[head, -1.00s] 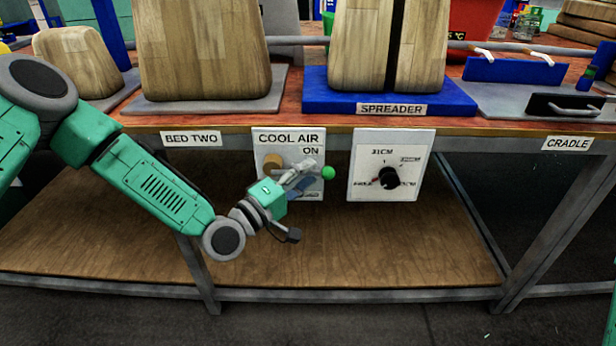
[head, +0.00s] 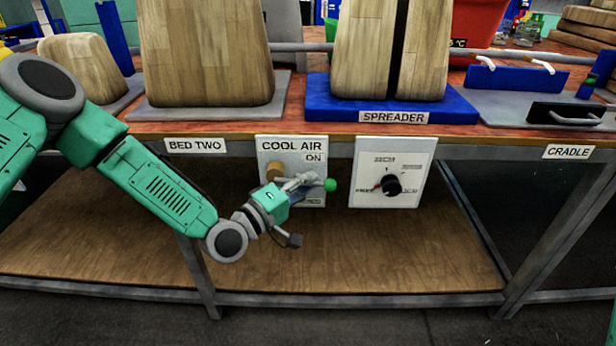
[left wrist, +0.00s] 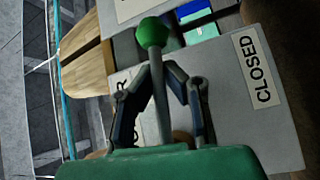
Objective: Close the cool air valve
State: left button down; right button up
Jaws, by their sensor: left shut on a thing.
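The cool air valve panel (head: 268,150) is a pale plate on the front of the bench, with an ON label near its top right. The valve lever is a metal rod ending in a green ball (head: 330,185), which sticks out to the right, past the panel's edge. My left gripper (head: 304,183) is shut on the lever just behind the ball. The left wrist view shows the green ball (left wrist: 152,33) beyond my left fingertips (left wrist: 160,74), with the rod between the fingers. A CLOSED label (left wrist: 257,68) shows there on the panel. My right gripper is out of view.
A dial panel (head: 415,155) with a black knob (head: 391,185) is just right of the valve. The wooden lower shelf (head: 380,250) is bare beneath. A metal bench leg (head: 200,285) stands below my left forearm. Wooden presses (head: 205,50) stand on the bench above.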

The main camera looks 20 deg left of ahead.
pick_arm(q)
jog(key=s+a+f+m+g+y+p, duration=0.2)
jog(key=a+f+m+g+y+p, duration=0.4)
jog(key=p, duration=1)
jog(key=shift+s+a+f+m+g+y+p, duration=0.2)
jog(key=shift+s+f+m+g+y+p, duration=0.35)
jog(key=shift+m+y, duration=1.25)
jog(key=shift+w+f+n+g+y, duration=0.1)
jog(key=shift+w+n+g+y, duration=0.05)
jog(key=shift+n+g+y, duration=0.2)
jog(key=c, duration=1.6)
grip_release()
jog(key=shift+w+a, duration=0.1)
jog(key=shift+w, duration=0.05)
jog(key=shift+r, duration=0.2)
